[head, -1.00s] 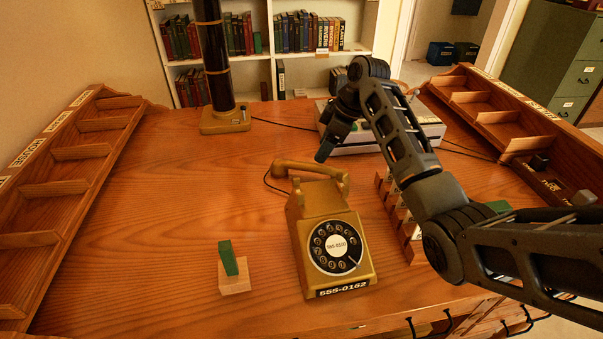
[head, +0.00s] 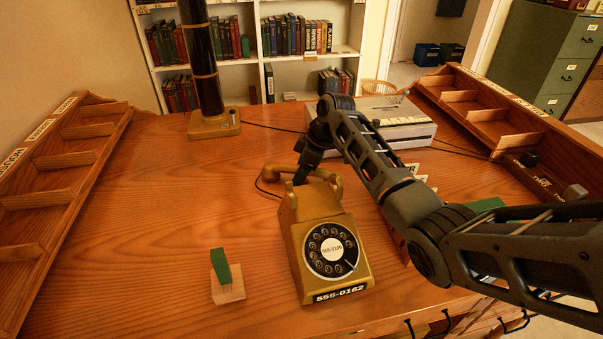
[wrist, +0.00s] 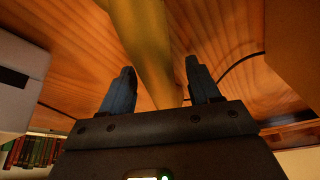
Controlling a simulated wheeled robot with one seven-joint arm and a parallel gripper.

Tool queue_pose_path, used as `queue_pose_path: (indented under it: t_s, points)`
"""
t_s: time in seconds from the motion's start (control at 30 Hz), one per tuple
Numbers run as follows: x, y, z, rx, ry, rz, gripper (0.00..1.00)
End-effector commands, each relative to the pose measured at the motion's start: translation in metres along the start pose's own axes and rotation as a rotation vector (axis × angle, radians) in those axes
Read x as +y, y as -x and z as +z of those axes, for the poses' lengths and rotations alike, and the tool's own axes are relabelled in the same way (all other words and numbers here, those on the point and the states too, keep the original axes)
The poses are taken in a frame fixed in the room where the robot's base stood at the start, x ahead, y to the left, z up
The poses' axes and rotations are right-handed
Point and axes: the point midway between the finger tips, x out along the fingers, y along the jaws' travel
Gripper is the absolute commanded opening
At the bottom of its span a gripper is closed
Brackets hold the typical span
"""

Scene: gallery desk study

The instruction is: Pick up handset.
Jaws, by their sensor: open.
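The gold rotary telephone (head: 312,225) stands on the wooden desk. In the wrist view my gripper (wrist: 158,90) is open, with one dark finger on each side of a gold bar (wrist: 150,45) that appears to be the handset. No firm contact between the fingers and the bar can be made out.
A small wooden block with a green piece (head: 221,266) stands left of the phone. A grey-white machine (head: 400,118) is behind my arm. A dark column on a gold base (head: 214,125) stands at the back. Compartment racks (head: 75,160) line both sides.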

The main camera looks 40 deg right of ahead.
Motion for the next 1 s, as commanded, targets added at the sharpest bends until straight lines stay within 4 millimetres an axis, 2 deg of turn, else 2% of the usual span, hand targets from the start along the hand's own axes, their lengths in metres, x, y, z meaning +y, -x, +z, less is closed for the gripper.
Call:
queue_pose_path:
  t_s: [0.13, 0.77, 1.0]
  points:
    - [0.0001, 0.0003, -0.0001, 0.0, 0.0, 0.0, 0.61]
    - [0.0001, 0.0005, 0.0001, 0.0, 0.0, 0.0, 0.0]
    - [0.0005, 0.0012, -0.0004, 0.001, 0.0, 0.001, 0.0]
